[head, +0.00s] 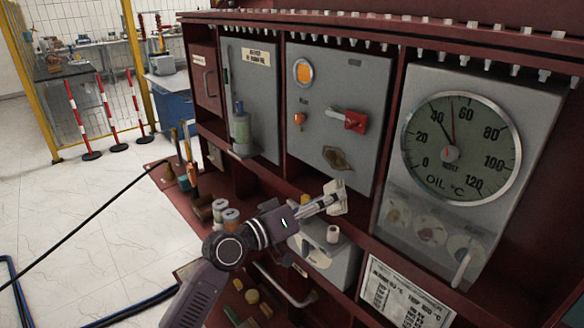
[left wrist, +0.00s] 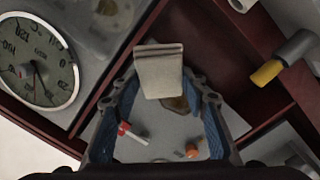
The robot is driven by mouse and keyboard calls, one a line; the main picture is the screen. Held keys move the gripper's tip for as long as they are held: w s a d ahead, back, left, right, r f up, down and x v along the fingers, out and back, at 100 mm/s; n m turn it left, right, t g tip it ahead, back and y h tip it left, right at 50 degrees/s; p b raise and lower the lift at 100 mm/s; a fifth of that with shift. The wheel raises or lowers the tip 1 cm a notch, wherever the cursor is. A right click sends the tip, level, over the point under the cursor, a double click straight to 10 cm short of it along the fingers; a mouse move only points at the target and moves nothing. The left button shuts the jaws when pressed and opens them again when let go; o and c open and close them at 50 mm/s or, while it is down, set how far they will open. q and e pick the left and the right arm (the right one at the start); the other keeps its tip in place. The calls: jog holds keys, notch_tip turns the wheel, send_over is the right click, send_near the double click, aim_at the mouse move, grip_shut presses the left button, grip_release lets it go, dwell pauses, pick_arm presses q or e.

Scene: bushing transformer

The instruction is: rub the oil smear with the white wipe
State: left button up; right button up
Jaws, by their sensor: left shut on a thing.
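The oil smear (head: 338,158) is a brown patch low on the middle grey panel, below the red switch. In the left wrist view the smear (left wrist: 178,103) shows partly, behind the wipe's lower edge. My left gripper (head: 327,203) is shut on the white wipe (head: 337,194), a folded pad held at its tips. In the left wrist view the wipe (left wrist: 159,72) sits between the fingers. In the head view the wipe is just below the smear and looks apart from the panel. My right gripper is in neither view.
The middle panel carries a red switch (head: 354,121) and an orange lamp (head: 303,71). A large oil dial (head: 460,148) stands to the right. Below are a grey box (head: 326,262) and a shelf with jars (head: 231,217).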

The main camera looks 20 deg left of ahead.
aim_at(322, 148)
pick_arm(q)
jog(key=w+a+r+n+t+y, duration=0.4)
jog(key=w+a+n+t+y, duration=0.15)
jog(key=a, duration=0.45)
jog(key=shift+m+h, duration=0.25)
jog(key=shift+h, duration=0.2)
jog(key=shift+w+d+f+b, duration=0.1)
jog(key=shift+w+d+b, duration=0.1)
jog(key=shift+w+d, duration=0.5)
jog(key=shift+w+d+b, duration=0.15)
jog(key=shift+w+d, duration=0.3)
jog(key=shift+w, duration=0.6)
jog(key=shift+w+d+f+b, duration=0.1)
jog(key=shift+w+d+b, duration=0.1)
jog(key=shift+w+d, duration=0.5)
jog(key=shift+w+a, duration=0.15)
jog(key=shift+w+d+b, duration=0.45)
jog(key=shift+w+d, duration=0.05)
jog(key=shift+w, duration=0.25)
jog(key=shift+r, duration=0.1)
